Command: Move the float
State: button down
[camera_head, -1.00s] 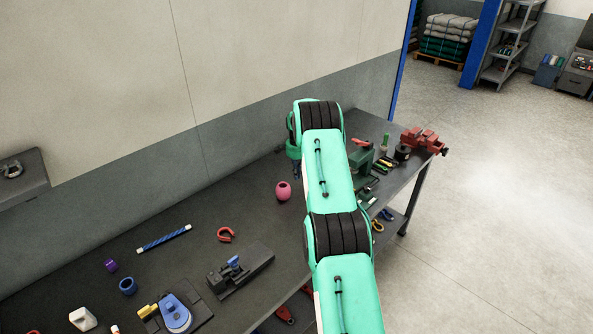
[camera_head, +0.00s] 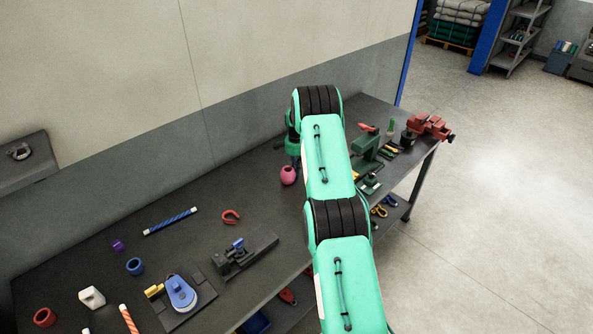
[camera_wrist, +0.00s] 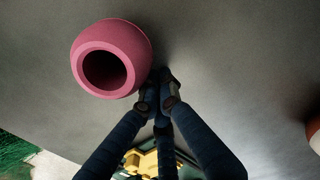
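The float appears to be the round pink ball with a hole (camera_head: 288,175), resting on the dark workbench (camera_head: 200,200) just left of my arm. In the wrist view the float (camera_wrist: 112,58) is large, at upper left, with its hole facing the camera. My gripper (camera_wrist: 161,93) has dark blue fingers that converge, with their tips close together and nothing seen between them. The tips are just right of and below the float in the picture; whether they touch it I cannot tell. In the head view my gripper is mostly hidden behind my arm.
A red horseshoe-shaped piece (camera_head: 231,216), a blue-striped rod (camera_head: 170,221) and a dark clamp-like tool (camera_head: 243,249) lie left of my arm. A green machine (camera_head: 366,150) and red vise (camera_head: 428,127) stand right. The bench behind the rod is clear.

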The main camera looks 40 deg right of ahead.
aim_at(271, 191)
jog(key=shift+r, duration=0.1)
jog(key=a+b, duration=0.1)
jog(key=a, duration=1.9)
jog(key=shift+a+b, duration=0.2)
jog(key=shift+b, duration=0.2)
jog(key=shift+d, duration=0.15)
jog(key=shift+d, duration=0.45)
jog(key=d, duration=0.3)
jog(key=shift+d+b, duration=0.1)
jog(key=shift+b, duration=0.2)
notch_tip(271, 191, up, 10)
jog(key=shift+a, duration=0.2)
